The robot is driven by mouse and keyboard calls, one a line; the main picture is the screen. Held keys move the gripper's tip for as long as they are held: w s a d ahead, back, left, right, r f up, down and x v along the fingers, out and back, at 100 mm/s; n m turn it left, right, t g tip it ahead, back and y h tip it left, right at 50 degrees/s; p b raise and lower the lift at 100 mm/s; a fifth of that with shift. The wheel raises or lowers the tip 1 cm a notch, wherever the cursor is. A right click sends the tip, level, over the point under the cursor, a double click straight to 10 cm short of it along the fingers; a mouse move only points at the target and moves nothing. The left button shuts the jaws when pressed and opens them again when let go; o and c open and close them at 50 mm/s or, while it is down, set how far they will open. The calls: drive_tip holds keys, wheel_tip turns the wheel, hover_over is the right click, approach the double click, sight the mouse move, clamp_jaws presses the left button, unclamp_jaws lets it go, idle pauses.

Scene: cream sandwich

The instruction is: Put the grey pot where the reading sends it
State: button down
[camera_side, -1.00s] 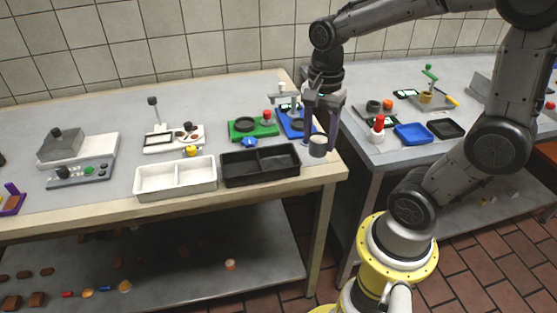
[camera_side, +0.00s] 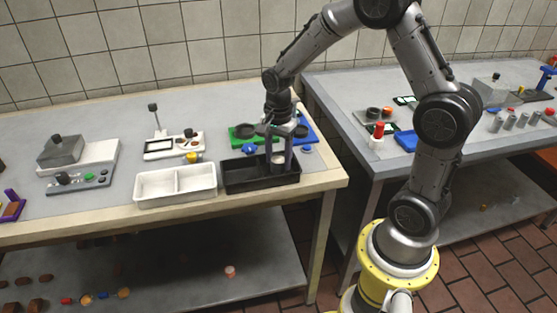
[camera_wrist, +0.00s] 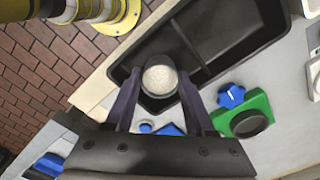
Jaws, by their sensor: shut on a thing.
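The grey pot (camera_side: 278,168) is between the fingers of my gripper (camera_side: 279,163), which is shut on it. In the wrist view the pot (camera_wrist: 160,77) looks upright and is filled with pale grains. It is at the right compartment of the black two-part tray (camera_side: 232,186), as the side view shows it. I cannot tell whether its base touches the tray floor. The tray also shows in the wrist view (camera_wrist: 232,46), with its divider beside the pot. No reading can be made out in these frames.
A white two-part tray (camera_side: 150,196) stands left of the black one. Behind are a green stand (camera_side: 238,141), a blue star-shaped knob (camera_side: 249,149) and a white scale-like device (camera_side: 160,150). A grey machine (camera_side: 75,165) is farther left. The table's front edge is close to the trays.

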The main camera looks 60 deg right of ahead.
drive_tip(key=shift+f, duration=0.6)
drive_tip(key=shift+f, duration=0.15)
drive_tip(key=shift+c, duration=1.3)
unclamp_jaws()
